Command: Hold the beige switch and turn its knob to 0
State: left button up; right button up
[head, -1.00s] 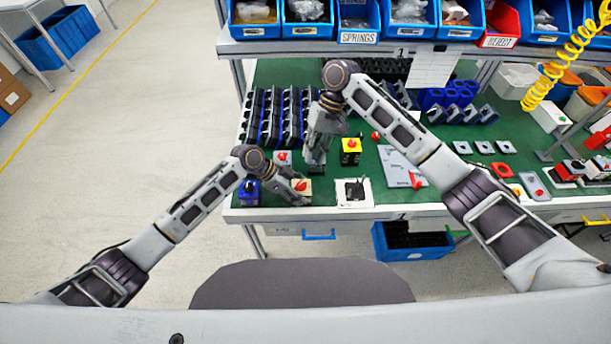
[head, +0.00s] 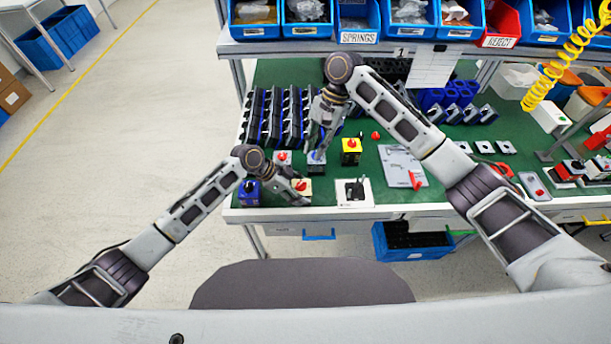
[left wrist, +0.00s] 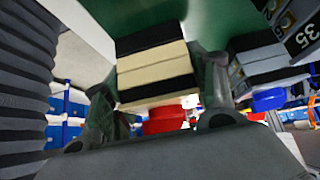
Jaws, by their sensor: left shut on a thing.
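The beige switch (head: 306,183) with a red knob (head: 301,186) is near the front edge of the green-topped bench. My left gripper (head: 303,194) is shut on it. In the left wrist view the beige and black body (left wrist: 155,70) of the switch sits between the two fingers, with its red knob (left wrist: 165,122) below. My right gripper (head: 319,150) is behind the beige switch, just above a blue switch (head: 316,168). Whether its fingers are open or shut is too small to tell. The knob's setting cannot be read.
A yellow switch (head: 350,152) with a red knob stands to the right. A white plate with a black part (head: 354,192) lies right of the beige switch. A blue switch (head: 249,194) and a grey switch (head: 282,159) stand left. Rows of dark devices (head: 275,115) fill the back left.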

aim_at(304, 181)
jog(key=shift+w+d+r+m, duration=0.1)
jog(key=shift+m, duration=0.55)
jog(key=shift+w+d+r+m, duration=0.1)
jog(key=shift+m, duration=0.55)
jog(key=shift+s+a, duration=0.1)
jog(key=shift+x, duration=6)
grip_shut()
